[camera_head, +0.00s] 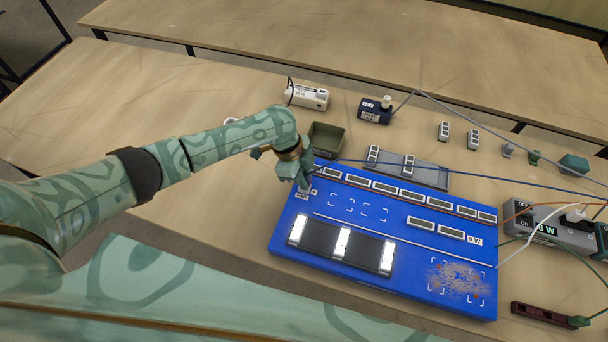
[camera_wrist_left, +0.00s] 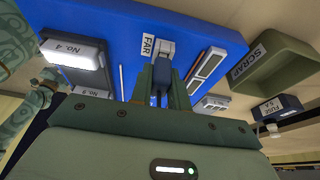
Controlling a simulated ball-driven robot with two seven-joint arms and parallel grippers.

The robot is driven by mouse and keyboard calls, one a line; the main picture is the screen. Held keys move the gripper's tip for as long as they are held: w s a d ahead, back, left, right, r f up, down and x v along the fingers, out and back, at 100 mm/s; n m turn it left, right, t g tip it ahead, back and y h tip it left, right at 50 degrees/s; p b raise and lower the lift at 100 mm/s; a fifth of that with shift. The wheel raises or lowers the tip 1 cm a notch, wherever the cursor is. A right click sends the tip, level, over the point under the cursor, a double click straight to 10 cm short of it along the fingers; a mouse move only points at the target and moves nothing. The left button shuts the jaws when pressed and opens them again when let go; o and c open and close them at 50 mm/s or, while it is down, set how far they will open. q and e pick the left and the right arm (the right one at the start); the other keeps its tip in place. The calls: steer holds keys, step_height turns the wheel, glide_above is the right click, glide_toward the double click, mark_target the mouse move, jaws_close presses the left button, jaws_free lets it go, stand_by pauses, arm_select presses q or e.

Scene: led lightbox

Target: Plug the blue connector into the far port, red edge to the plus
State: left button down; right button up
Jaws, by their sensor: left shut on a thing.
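My left gripper (camera_head: 303,182) is at the upper left corner of the blue board (camera_head: 290,268). In the left wrist view its fingers (camera_wrist_left: 163,78) are shut on a small dark blue piece, the blue connector (camera_wrist_left: 162,73), mostly hidden between them. The fingertips are at the grey far port (camera_wrist_left: 165,48), beside the label FAR (camera_wrist_left: 148,45). I cannot tell whether the connector is in the port or just in front of it. Its red edge and the plus cannot be made out. A blue cable (camera_head: 450,172) runs right from near the gripper. My right gripper is not in view.
An olive scrap bin (camera_head: 326,140) stands just behind the gripper; it also shows in the wrist view (camera_wrist_left: 270,62). A grey rack (camera_head: 430,174) lies behind the board.

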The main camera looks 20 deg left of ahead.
arm_select(q)
steer(key=shift+f+b, duration=0.4)
steer(key=shift+f, duration=0.3)
steer(key=shift+s+p, duration=0.2)
steer(key=shift+p, duration=0.3)
stand_by(0.4)
